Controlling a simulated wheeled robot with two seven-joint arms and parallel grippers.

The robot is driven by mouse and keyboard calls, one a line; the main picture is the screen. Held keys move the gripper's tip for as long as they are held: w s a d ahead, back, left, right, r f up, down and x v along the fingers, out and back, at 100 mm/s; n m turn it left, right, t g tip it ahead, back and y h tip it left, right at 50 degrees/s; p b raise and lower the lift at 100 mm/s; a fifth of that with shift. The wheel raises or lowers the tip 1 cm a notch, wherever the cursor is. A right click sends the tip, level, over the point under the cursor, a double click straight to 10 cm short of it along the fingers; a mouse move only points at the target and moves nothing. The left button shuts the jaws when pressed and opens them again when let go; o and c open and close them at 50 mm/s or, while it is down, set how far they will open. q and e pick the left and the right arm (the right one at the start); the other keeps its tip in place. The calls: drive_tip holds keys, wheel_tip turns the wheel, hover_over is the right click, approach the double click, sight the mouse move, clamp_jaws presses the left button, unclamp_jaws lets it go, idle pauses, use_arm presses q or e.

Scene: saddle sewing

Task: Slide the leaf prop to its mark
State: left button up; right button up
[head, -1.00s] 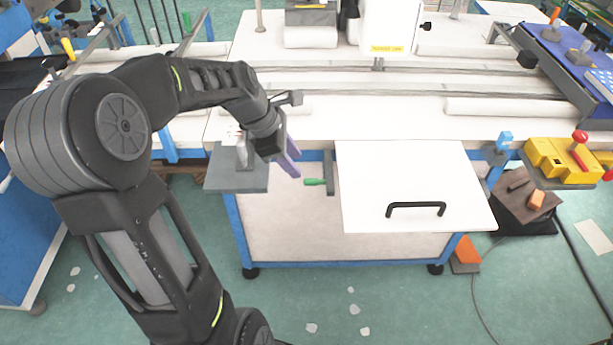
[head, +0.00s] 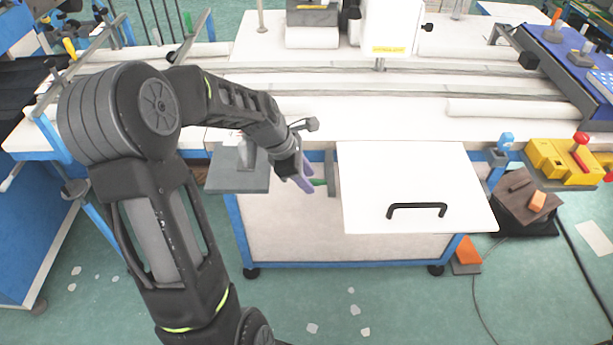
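The leaf prop appears to be the upright grey bar (head: 331,173) with a green handle (head: 319,182) sticking out to its left. It stands at the left edge of the white leaf (head: 400,180), which has a black pull handle. My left gripper (head: 308,178) has purple fingers that look apart, at the left end of the green handle. The fingers hide part of the handle, and I cannot tell whether they touch it. I cannot make out the mark. My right gripper is out of view.
The white worktable (head: 370,118) stretches behind. A yellow block (head: 563,162) with a red knob and a brown box (head: 527,207) stand at the right.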

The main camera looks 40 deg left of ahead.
sight(325, 181)
use_arm(q)
clamp_jaws()
idle(0.4)
drive_tip(key=w+d, duration=0.1)
drive_tip(key=d+p, duration=0.1)
drive_tip(key=shift+w+d+r, duration=0.1)
drive_tip(key=shift+w+d, duration=0.2)
drive_tip(key=shift+w, duration=0.1)
drive_tip(key=shift+w+d+p, duration=0.2)
drive_tip(key=shift+w+p, duration=0.05)
drive_tip(key=shift+p, duration=0.05)
drive_tip(key=shift+o, duration=0.9)
unclamp_jaws()
